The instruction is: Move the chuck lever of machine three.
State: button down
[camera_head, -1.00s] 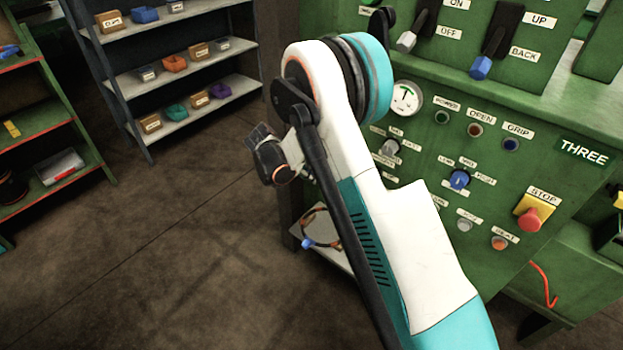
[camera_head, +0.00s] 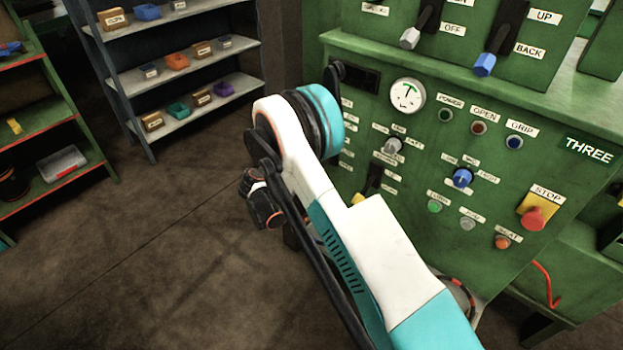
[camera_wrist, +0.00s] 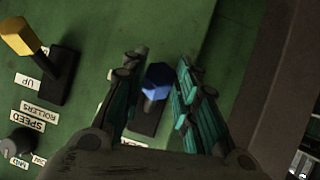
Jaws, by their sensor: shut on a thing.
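Machine three is the green panel (camera_head: 560,175) marked THREE on the right of the head view. In the wrist view my gripper (camera_wrist: 157,70) has its teal fingers on either side of a blue-tipped lever (camera_wrist: 156,83) and is shut on it. The lever's dark slot plate lies just below the tip, and its label is mostly covered, so I cannot read whether it says chuck. In the head view my arm hides the fingers and this lever.
A yellow-tipped lever (camera_wrist: 20,37) stands left of my gripper, close to a SPEED ROLLERS knob (camera_wrist: 16,141). The panel also carries a red stop button (camera_head: 533,217), a blue knob (camera_head: 462,178) and a gauge (camera_head: 407,95). Shelves (camera_head: 190,60) stand left; floor between is clear.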

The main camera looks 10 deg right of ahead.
jog(key=c, duration=1.2)
grip_release()
jog(key=shift+f, duration=0.1)
jog(key=shift+c, duration=0.2)
jog(key=v, duration=1.2)
jog(key=shift+w, duration=0.1)
